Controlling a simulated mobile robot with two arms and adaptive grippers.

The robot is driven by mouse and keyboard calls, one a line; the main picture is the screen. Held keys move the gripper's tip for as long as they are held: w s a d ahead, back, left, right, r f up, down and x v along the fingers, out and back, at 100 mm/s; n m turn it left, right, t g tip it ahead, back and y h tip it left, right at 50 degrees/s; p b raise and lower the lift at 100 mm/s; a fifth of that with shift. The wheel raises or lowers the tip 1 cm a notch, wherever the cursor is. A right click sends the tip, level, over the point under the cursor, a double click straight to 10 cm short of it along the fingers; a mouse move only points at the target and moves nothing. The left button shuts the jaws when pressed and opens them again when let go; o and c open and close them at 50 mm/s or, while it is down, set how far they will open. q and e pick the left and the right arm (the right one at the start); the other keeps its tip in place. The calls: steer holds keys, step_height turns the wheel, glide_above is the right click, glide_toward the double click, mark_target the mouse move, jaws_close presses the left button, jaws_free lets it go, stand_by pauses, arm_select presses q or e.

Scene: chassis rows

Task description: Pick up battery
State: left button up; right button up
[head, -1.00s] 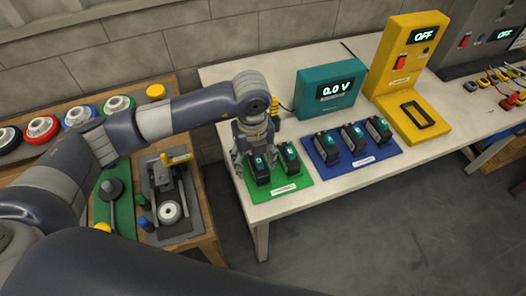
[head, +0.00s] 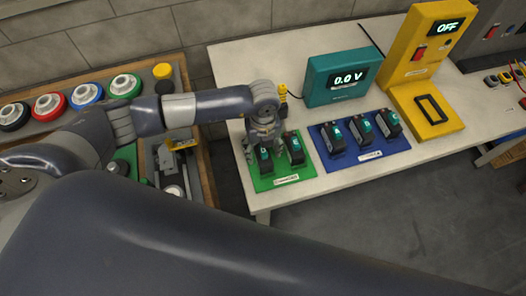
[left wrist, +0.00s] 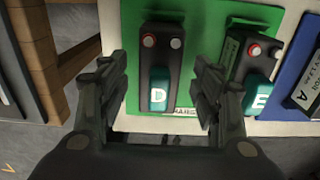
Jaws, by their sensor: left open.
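Two dark batteries stand on the green mat (head: 303,169) on the white table. The left one, battery D (head: 265,160), has a teal label and shows in the left wrist view (left wrist: 158,60) with red and grey terminals. The right one, battery E (head: 294,148), shows partly in the left wrist view (left wrist: 258,82). My left gripper (head: 259,152) is above battery D. In the left wrist view its open fingers (left wrist: 160,85) lie one on each side of battery D. I cannot tell whether they touch it. My right gripper does not show.
Several batteries stand on the blue mat (head: 395,152) to the right. A teal meter (head: 340,78) reading 0.0 V and a yellow station (head: 425,60) reading OFF stand behind. A wooden bench (head: 200,150) with coloured round parts is at left. The table's front right is clear.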

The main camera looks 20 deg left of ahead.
arm_select(q)
step_height(320, 180, down, 2)
steer(key=c, duration=1.3)
jaws_close()
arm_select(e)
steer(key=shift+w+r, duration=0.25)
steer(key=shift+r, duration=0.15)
arm_select(q)
steer(key=shift+r, duration=0.1)
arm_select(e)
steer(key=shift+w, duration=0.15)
